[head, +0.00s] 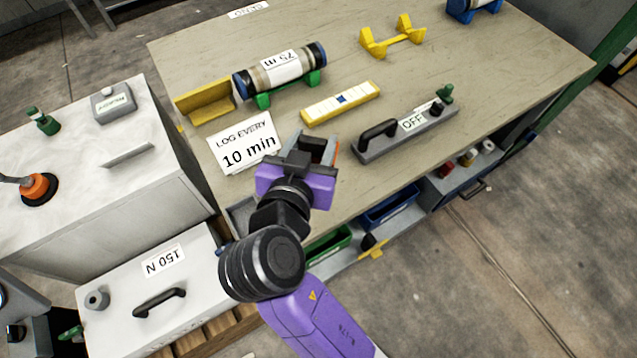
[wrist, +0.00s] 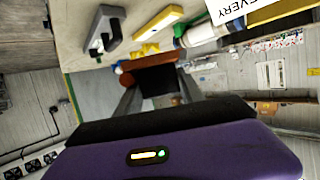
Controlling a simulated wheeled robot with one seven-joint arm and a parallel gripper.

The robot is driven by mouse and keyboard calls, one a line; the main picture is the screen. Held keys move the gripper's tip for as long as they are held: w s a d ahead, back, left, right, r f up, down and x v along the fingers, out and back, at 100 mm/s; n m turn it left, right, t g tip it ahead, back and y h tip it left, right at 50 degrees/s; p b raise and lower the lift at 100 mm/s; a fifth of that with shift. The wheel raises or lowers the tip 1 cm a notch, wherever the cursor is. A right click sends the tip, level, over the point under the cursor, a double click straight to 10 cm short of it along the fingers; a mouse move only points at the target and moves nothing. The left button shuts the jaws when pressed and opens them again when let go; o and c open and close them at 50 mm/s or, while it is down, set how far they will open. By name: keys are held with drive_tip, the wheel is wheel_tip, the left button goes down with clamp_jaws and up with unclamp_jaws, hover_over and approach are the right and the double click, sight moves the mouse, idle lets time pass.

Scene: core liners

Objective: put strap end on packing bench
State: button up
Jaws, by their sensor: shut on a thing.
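My gripper (head: 314,148) is shut on a reddish-brown piece with an orange rounded end, which looks like the strap end (wrist: 150,63). The piece lies crosswise at the fingertips in the wrist view, with my gripper (wrist: 155,85) behind it. In the head view only a thin orange sliver of it (head: 336,152) shows beside the fingers. The wood-topped bench, taken as the packing bench (head: 480,60), fills the upper middle of the head view. My gripper is over its near edge, right of the "LOG EVERY 10 min" card (head: 246,143). Its height above the top is unclear.
On the bench are a grey bar marked OFF (head: 407,133), a yellow level (head: 340,104), a "75 m" tube on green cradles (head: 281,67), a yellow angle (head: 205,101) and a yellow cradle (head: 392,38). Bare bench top shows at right. A white cabinet (head: 90,170) stands left.

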wheel_tip(320, 180, down, 15)
drive_tip(key=shift+p, duration=0.45)
drive_tip(key=shift+f, duration=0.2)
drive_tip(key=o, duration=1.5)
drive_tip(key=shift+c, duration=0.2)
drive_tip(key=shift+r, duration=0.15)
drive_tip(key=shift+r, duration=0.2)
drive_tip(key=b+v, duration=0.2)
drive_tip(key=v, duration=1)
drive_tip(key=shift+f, duration=0.15)
